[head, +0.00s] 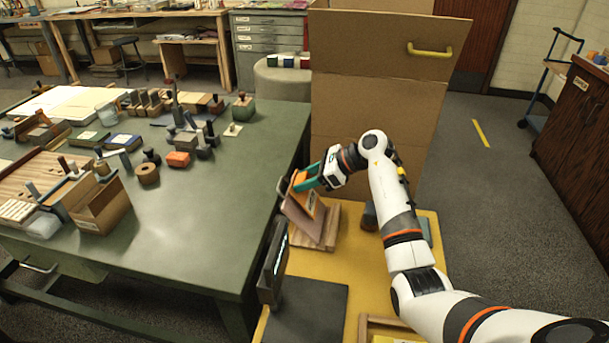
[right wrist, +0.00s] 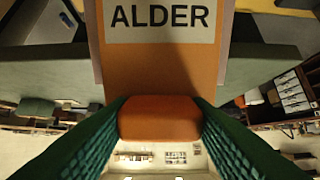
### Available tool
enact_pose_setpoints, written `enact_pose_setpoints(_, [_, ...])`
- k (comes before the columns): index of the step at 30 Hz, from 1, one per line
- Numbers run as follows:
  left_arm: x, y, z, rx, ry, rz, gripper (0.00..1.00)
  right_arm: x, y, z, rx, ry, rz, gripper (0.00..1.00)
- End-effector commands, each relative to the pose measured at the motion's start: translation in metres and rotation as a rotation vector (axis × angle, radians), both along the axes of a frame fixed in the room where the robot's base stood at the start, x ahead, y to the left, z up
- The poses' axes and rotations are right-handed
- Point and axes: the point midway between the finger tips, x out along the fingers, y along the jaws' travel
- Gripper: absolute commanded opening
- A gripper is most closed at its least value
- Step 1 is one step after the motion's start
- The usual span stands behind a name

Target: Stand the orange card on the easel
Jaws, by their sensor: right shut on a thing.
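The orange card (head: 304,203) is in my right gripper at the easel (head: 328,232), a wooden stand with a sloped board on the yellow table. In the right wrist view the card (right wrist: 160,65) carries a white label reading ALDER, and an orange block-like part of it sits between the green fingers. My right gripper (head: 307,180) is shut on the card's upper part. The card is tilted, in front of the easel's board; whether its lower edge rests on the easel is unclear. My left gripper is not in view.
The yellow table (head: 350,270) holds a dark mat (head: 312,312), a dark upright panel (head: 272,262) and a wooden tray (head: 365,325). A tall cardboard panel (head: 375,90) stands behind. The green table (head: 215,225) at left is crowded with blocks, boxes and tools towards its far left.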

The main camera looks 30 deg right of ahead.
Motion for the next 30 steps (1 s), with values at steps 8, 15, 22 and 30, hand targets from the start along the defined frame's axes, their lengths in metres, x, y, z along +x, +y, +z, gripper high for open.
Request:
enact_pose_setpoints(8, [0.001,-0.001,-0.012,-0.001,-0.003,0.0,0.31,-0.004,-0.006,-0.023,0.002,-0.001,-0.001,0.23])
enact_pose_setpoints(15, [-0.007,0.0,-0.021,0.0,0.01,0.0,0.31,-0.008,-0.011,-0.041,0.001,0.0,-0.001,0.23])
enact_pose_setpoints(22, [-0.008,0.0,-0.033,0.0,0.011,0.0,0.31,-0.014,-0.019,-0.055,-0.001,0.0,-0.001,0.23])
enact_pose_setpoints(30, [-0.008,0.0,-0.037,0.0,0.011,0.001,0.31,-0.016,-0.022,-0.06,0.0,-0.001,0.001,0.23])
